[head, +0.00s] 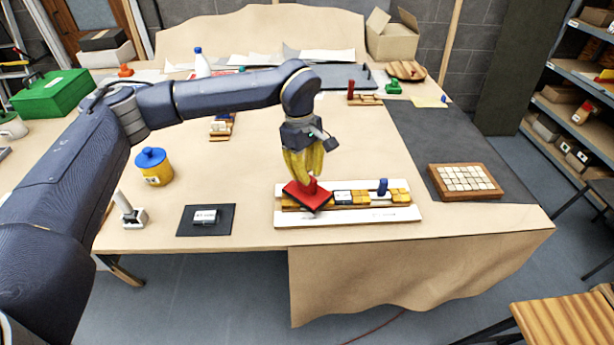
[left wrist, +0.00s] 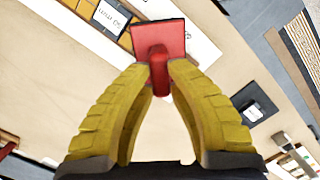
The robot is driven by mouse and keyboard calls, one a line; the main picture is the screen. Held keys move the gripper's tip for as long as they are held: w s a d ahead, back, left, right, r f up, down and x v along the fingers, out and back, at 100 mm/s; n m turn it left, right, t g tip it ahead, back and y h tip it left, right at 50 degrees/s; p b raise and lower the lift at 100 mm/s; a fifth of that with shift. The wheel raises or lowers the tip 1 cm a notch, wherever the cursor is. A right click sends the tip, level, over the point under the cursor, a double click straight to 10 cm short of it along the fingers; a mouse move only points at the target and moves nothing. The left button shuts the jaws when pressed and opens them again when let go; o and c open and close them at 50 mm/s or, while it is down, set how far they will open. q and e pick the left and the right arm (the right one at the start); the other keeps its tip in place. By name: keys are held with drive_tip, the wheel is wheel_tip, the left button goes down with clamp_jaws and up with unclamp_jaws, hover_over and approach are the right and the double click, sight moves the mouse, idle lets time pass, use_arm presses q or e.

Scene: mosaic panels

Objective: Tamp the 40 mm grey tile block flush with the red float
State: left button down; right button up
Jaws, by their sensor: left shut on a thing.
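My left gripper (head: 312,182) has its yellow fingers shut on the handle of the red float (head: 306,198). The float is over the left part of the mosaic panel (head: 410,213) and hides what is beneath it; I cannot tell if it touches. In the left wrist view the fingers (left wrist: 160,82) close on the float (left wrist: 168,36). A pale grey block (head: 343,196) sits among yellow tiles in the panel; its label in the left wrist view (left wrist: 111,16) seems to read 50 mm. Another grey block (head: 205,216) lies on the dark mat, its label unreadable. My right gripper is out of view.
The small dark mat (head: 222,230) lies left of the panel. A blue peg-like piece (head: 382,187) stands on the panel's right part. A wooden tray (head: 468,194) of pale tiles is farther right. A yellow jar (head: 154,170) with a blue lid stands left. The table's front edge is near.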

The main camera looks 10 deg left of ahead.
use_arm(q)
drive_tip(key=shift+r, duration=2.55)
